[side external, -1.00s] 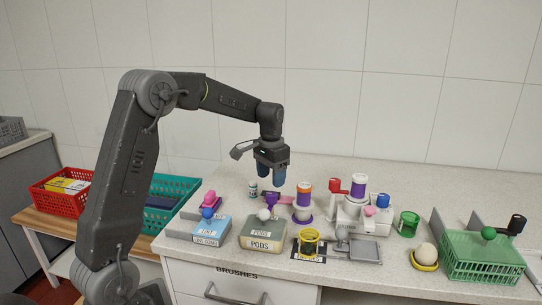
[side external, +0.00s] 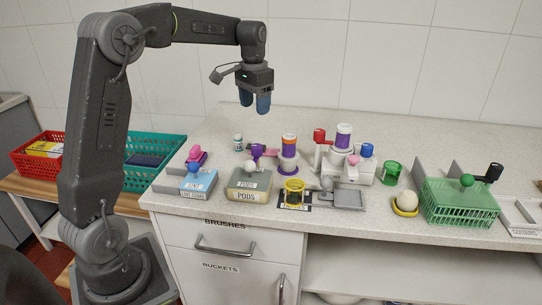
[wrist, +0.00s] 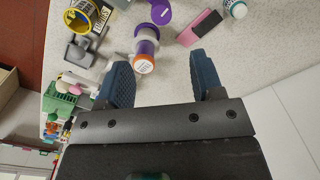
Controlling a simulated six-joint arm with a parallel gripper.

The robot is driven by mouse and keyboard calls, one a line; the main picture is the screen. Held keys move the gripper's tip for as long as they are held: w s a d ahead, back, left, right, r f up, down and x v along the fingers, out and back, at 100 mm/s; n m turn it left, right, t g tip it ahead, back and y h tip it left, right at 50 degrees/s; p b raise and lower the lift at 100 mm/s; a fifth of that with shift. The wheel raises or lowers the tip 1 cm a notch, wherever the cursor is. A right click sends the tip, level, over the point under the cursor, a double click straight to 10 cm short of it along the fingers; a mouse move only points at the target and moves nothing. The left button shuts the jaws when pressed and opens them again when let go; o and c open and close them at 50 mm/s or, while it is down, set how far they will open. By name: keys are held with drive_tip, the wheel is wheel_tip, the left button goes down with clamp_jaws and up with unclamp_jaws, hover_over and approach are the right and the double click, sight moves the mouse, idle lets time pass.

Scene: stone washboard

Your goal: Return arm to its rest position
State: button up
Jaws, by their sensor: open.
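My gripper (side external: 255,104) hangs in the air above the back left of the speckled stone counter (side external: 225,140), pointing down. Its two blue fingers are apart with nothing between them. In the wrist view my open gripper (wrist: 160,68) shows a bare gap over the counter. An orange-capped bottle with a purple band (wrist: 146,50) lies beyond the fingertips in that view; it also shows in the side view (side external: 288,150).
Red (side external: 38,165) and teal (side external: 165,150) baskets sit left. Space above is clear.

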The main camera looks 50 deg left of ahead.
drive_tip(key=s+d+r+t, duration=0.3)
drive_tip(key=s+d+t, duration=0.1)
drive_tip(key=s+d, duration=1.15)
drive_tip(key=s+d+f+m+t, duration=0.1)
drive_tip(key=s+d+f, duration=0.2)
drive_tip(key=s, duration=0.4)
drive_tip(key=shift+s+d+f+t, duration=0.15)
drive_tip(key=shift+d+f+t, duration=0.15)
drive_tip(key=shift+d, duration=0.4)
